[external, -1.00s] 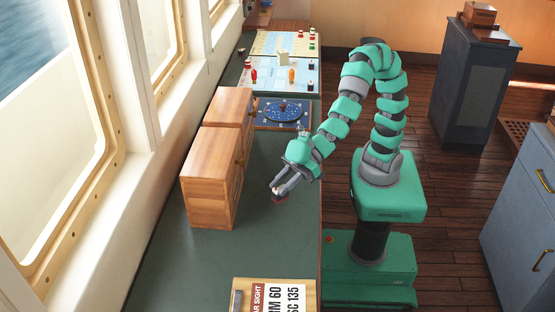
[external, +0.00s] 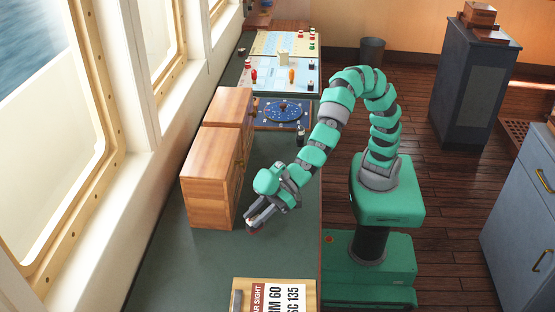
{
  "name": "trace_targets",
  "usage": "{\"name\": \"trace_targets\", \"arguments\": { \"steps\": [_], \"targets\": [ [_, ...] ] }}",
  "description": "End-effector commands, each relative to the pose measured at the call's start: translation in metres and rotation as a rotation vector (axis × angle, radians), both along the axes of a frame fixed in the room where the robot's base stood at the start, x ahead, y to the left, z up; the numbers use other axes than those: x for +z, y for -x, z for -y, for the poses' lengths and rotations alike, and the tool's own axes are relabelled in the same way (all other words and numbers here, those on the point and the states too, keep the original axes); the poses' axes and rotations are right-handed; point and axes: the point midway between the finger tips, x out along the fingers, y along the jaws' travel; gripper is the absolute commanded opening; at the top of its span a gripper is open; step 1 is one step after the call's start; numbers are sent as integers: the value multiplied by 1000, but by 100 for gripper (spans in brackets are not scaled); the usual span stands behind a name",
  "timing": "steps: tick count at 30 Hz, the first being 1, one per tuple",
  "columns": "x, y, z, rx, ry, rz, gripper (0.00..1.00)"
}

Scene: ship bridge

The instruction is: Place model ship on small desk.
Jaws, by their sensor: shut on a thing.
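My gripper (external: 253,222) is over the green-topped counter (external: 185,270), close to the front corner of the wooden cabinet. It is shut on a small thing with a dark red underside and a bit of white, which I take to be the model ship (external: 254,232). The fingers hide most of it. It is low over the counter; I cannot tell whether it touches. No other model ship is seen. I cannot tell which piece of furniture is the small desk; a dark grey cabinet (external: 465,100) stands at the upper right.
Wooden cabinets (external: 212,175) stand on the counter left of my gripper. A blue dial board (external: 283,112), a small dark bottle-like object (external: 301,136) and a chart with pieces (external: 285,75) lie behind. A lettered sign (external: 275,295) is in front. A blue-grey cabinet (external: 525,210) stands right.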

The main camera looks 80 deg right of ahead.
Motion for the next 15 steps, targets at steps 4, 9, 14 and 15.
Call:
{"name": "trace_targets", "arguments": {
  "steps": [4, 9, 14, 15],
  "targets": [
    [-2, -15, -16, -2, -2, 1, 4],
    [-3, -22, -23, -2, 1, 1, 4],
    [-9, -26, -28, -1, -2, -1, 4],
    [-16, -25, -28, -1, -4, -2, 4]
  ]
}}
